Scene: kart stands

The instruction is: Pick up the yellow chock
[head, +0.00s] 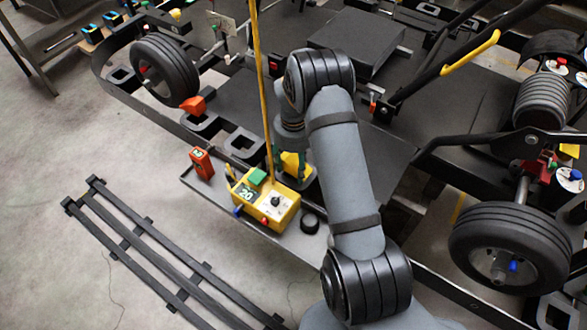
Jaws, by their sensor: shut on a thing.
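The yellow chock (291,164) is at the low edge of the dark kart deck, just behind a yellow control box. My gripper (288,160) reaches down from above and is shut on the chock. One finger shows at the chock's left side; the far finger is partly hidden by my forearm and the chock. I cannot tell whether the chock still touches the surface under it.
The yellow control box (270,207) with a tall yellow pole stands close in front of my gripper. A red-orange block (202,164), an orange chock (193,105) and a black round piece (310,223) are nearby. A kart wheel (513,246) stands at right.

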